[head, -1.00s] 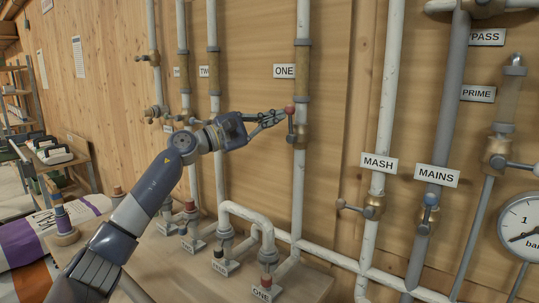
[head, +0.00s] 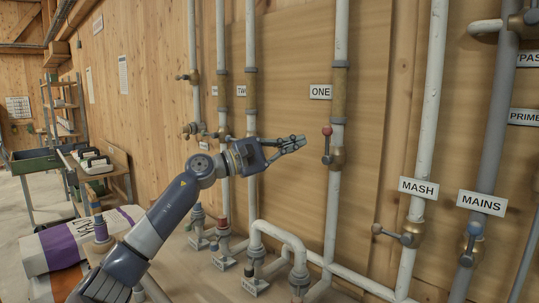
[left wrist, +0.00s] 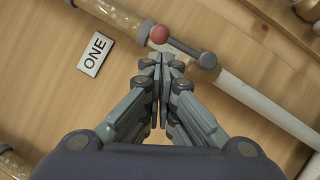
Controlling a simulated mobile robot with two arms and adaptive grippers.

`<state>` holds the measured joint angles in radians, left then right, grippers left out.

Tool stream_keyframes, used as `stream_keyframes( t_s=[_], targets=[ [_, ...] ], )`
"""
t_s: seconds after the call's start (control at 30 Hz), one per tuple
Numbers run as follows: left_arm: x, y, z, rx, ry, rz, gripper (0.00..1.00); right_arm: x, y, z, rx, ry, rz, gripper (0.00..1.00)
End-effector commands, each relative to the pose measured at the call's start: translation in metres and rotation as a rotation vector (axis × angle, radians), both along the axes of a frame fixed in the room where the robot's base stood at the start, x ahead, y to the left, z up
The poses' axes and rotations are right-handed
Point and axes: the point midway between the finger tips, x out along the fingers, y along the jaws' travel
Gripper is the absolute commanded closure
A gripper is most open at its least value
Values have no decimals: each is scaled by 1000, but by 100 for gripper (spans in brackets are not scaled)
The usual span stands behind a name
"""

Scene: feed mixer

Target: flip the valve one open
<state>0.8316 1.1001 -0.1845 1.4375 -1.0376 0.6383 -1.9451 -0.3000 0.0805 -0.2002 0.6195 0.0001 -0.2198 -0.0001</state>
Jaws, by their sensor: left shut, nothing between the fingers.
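Valve one has a brass body (head: 338,159) on a white vertical pipe, with a lever (head: 327,147) ending in a red knob (head: 327,130). The lever stands upright, in line with the pipe. The "ONE" label (head: 320,92) is on the wall to the upper left. My left gripper (head: 303,141) is shut and empty, left of the lever and apart from it. In the left wrist view the shut fingertips (left wrist: 165,58) point toward the lever (left wrist: 185,47), with the red knob (left wrist: 158,34) and label (left wrist: 95,53) beyond. The right gripper is not in view.
The MASH valve (head: 410,235) and the MAINS valve with a blue knob (head: 474,230) are to the right. Curved white pipes (head: 278,230) rise from the bench below my arm. Shelves and a cart (head: 45,160) stand far left.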

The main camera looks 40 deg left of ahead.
Motion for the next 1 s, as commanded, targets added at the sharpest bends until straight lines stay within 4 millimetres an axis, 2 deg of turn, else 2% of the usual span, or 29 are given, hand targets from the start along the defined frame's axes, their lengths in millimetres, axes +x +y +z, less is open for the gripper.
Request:
stream_keyframes(
  t_s=[0.1, 0.5, 0.73, 1.0],
  targets=[
    [-14, 7, -4, 6, 3, 1, 100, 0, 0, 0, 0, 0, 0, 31],
    [-49, 26, -13, 2, 3, 0, 100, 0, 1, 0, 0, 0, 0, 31],
    [-61, 33, -14, 4, 0, -1, 100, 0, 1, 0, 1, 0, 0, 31],
    [-65, 34, -14, 4, -2, -1, 100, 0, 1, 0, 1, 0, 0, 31]
  ],
)
